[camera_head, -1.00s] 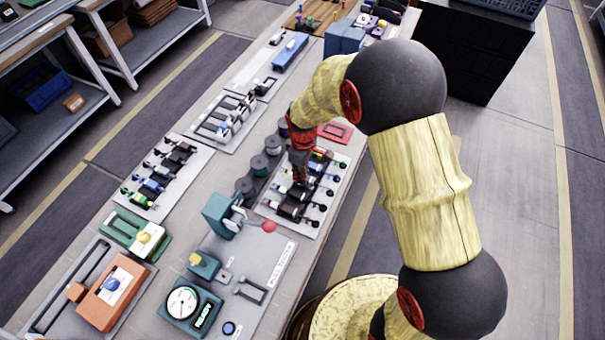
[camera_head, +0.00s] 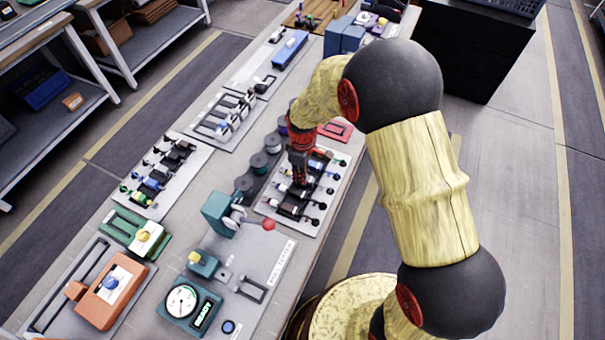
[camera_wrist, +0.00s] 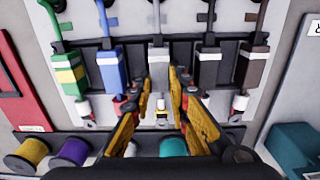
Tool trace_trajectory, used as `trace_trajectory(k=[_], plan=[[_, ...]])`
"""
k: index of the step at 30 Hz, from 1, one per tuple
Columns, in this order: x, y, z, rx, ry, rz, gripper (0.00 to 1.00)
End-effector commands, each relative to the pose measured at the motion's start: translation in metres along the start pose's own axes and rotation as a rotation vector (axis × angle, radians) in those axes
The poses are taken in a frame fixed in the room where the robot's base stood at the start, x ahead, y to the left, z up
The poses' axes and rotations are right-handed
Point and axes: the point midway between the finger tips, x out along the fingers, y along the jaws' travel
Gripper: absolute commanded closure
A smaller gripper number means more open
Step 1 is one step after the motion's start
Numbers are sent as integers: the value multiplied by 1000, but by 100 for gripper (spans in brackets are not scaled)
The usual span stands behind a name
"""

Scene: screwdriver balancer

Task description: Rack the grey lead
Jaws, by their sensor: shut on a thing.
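A pale grey lead (camera_wrist: 158,58) stands in the middle of a row of leads in the wrist view, its plug end pointing toward my gripper. My gripper (camera_wrist: 159,88) is shut on it, with one yellow-and-black finger on each side. The lead lies in line with the middle slot of the dark rack (camera_wrist: 131,55); I cannot tell whether it is fully seated. In the head view my gripper (camera_head: 299,172) is over the panel of leads (camera_head: 272,208), and the arm hides part of the row.
A green-yellow lead (camera_wrist: 68,72) and a blue lead (camera_wrist: 109,70) sit left of it, a darker grey lead (camera_wrist: 206,66) and a brown lead (camera_wrist: 252,68) right. Several spools (camera_wrist: 25,157) line the near side. A red tray (camera_head: 336,131) lies beyond the panel.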

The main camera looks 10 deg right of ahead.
Motion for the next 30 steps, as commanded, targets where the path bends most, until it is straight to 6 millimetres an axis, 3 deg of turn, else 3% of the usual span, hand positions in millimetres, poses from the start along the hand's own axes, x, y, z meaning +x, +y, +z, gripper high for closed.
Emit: trace_trajectory(k=[8,9,19,30], plan=[[0,0,0,0,0,0,100],[0,0,0,0,0,0,80],[0,0,0,0,0,0,61],[-4,0,0,0,1,1,61]])
